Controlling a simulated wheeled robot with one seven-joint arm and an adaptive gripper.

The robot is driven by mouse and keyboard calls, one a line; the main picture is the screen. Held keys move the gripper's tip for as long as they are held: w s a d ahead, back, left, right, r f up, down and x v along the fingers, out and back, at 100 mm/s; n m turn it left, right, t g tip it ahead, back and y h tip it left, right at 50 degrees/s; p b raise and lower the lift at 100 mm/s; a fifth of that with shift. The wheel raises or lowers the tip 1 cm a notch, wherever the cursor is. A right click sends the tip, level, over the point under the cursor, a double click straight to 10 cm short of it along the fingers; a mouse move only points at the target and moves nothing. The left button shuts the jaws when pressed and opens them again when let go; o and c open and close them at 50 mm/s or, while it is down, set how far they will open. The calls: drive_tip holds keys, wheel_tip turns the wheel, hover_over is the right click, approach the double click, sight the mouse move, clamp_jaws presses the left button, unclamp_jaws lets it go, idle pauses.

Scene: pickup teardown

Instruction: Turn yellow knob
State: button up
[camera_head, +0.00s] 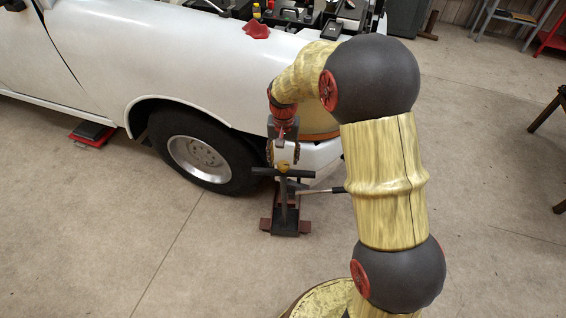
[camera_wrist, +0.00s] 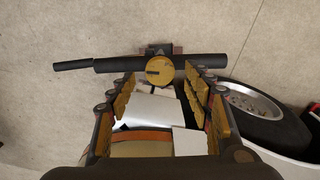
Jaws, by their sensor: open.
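The yellow knob (camera_wrist: 158,72) is round with a dark slot across its face. It sits at the middle of a dark crossbar (camera_wrist: 110,64) on an upright stand on the floor. In the head view the knob (camera_head: 283,165) is small and partly lost below my gripper (camera_head: 283,157). My gripper points down above the knob. In the wrist view my gripper (camera_wrist: 160,80) is open, with one finger on each side of the knob's line. The knob shows just past the fingertips; whether they touch it I cannot tell.
The white pickup (camera_head: 180,55) stands close behind and left, its front wheel (camera_head: 200,155) beside the stand (camera_head: 285,222). A dark rod (camera_head: 320,190) sticks out right from the stand. Dark items fill the truck's top. The floor in front is clear.

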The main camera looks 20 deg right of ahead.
sight(283, 168)
drive_tip(key=shift+f, duration=1.3)
drive_tip(key=shift+c, duration=0.9)
drive_tip(key=c, duration=1)
